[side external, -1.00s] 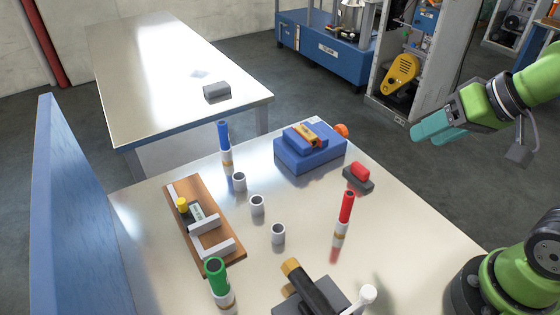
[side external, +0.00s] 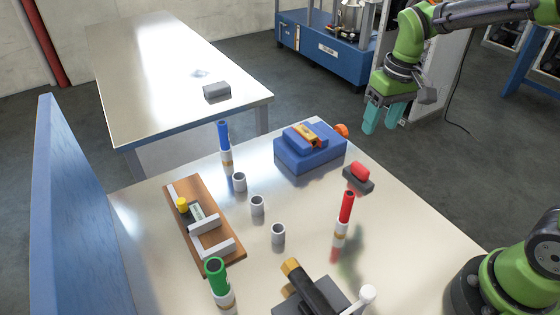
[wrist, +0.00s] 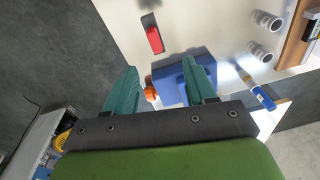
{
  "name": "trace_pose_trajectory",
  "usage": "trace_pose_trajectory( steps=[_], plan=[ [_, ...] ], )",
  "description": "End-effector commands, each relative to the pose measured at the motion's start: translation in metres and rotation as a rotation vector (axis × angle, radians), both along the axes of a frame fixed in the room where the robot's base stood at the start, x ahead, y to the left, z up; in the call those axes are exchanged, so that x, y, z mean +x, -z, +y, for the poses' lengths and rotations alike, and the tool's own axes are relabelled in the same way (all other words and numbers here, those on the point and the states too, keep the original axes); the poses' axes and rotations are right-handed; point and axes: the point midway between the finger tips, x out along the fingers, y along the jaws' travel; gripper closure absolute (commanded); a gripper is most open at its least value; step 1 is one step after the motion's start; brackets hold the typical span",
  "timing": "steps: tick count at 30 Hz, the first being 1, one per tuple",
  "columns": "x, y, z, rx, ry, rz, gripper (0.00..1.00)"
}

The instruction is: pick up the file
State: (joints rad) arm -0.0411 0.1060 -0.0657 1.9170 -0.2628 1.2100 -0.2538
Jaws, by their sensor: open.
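I cannot clearly make out a file. An orange rounded end (side external: 341,130), possibly a handle, shows at the far right of a blue block (side external: 310,155); any rest of it is hidden. The block carries a blue vise-like top with an orange-yellow piece (side external: 307,135). My gripper (side external: 380,127) is open and empty, pointing down, to the right of the block and apart from it. In the wrist view, the orange end (wrist: 151,93) and the block (wrist: 168,85) show between the teal fingers (wrist: 165,68).
A red-topped eraser-like block (side external: 359,177), a red marker (side external: 345,215), a blue marker (side external: 224,145) and a green marker (side external: 218,280) stand on the metal table (side external: 300,215). Several grey cups (side external: 257,205) and a wooden board (side external: 232,246) lie left. A black tool (side external: 310,290) is in front.

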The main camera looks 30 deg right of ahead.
Motion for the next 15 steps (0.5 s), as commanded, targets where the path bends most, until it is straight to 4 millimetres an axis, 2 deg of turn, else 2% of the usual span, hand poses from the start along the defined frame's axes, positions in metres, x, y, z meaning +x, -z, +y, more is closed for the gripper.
trace_pose_trajectory(
  steps=[1, 4, 8, 11, 15],
  plan=[
    [0.011, 0.006, -0.003, -0.018, -0.025, 0.034, 0.45],
    [0.026, 0.009, -0.010, -0.046, -0.076, 0.074, 0.45],
    [0.028, 0.000, -0.013, -0.061, -0.128, 0.086, 0.45],
    [0.026, 0.013, -0.013, -0.058, -0.140, 0.094, 0.45],
    [0.025, 0.043, -0.013, -0.058, -0.139, 0.096, 0.45]
  ],
)
